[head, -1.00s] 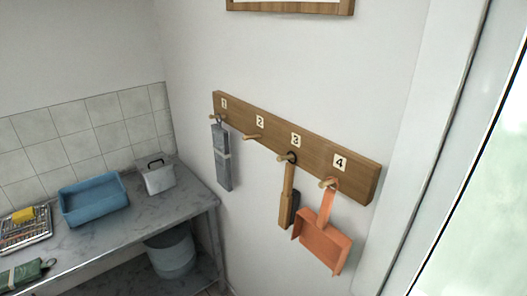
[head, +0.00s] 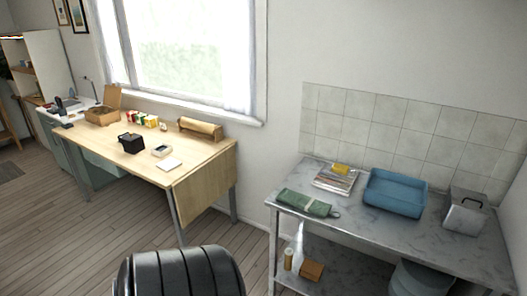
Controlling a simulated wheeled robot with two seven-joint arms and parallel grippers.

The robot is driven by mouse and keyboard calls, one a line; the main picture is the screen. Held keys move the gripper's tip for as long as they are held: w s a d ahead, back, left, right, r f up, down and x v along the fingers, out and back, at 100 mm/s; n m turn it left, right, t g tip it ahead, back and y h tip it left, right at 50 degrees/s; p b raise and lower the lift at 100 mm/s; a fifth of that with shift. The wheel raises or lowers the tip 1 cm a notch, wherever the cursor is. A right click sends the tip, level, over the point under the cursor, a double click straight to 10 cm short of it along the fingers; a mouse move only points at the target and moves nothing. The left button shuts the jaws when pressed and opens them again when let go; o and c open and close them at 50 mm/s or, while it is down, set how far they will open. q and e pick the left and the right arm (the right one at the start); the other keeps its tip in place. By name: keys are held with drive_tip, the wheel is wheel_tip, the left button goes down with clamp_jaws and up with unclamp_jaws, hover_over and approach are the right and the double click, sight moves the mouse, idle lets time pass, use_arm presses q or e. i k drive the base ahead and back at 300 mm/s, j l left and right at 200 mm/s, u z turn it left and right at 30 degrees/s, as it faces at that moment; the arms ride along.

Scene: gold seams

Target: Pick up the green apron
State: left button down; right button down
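The green apron (head: 304,203) lies rolled or folded on the front left part of the grey marble-look table (head: 440,236). A pale band goes around it, and a small dark loop shows at its right end. Neither of my grippers shows in the head view. A dark ribbed part of my own body shows at the bottom, left of the table.
A rack with a yellow sponge-like item (head: 340,169), a blue basin (head: 395,194) and a grey lidded box (head: 464,209) stand behind and right of the apron. A bucket (head: 420,279) is below. A wooden desk (head: 208,167) stands left, with open floor in front.

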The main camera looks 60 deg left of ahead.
sight(318, 209)
drive_tip(key=u, duration=1.75)
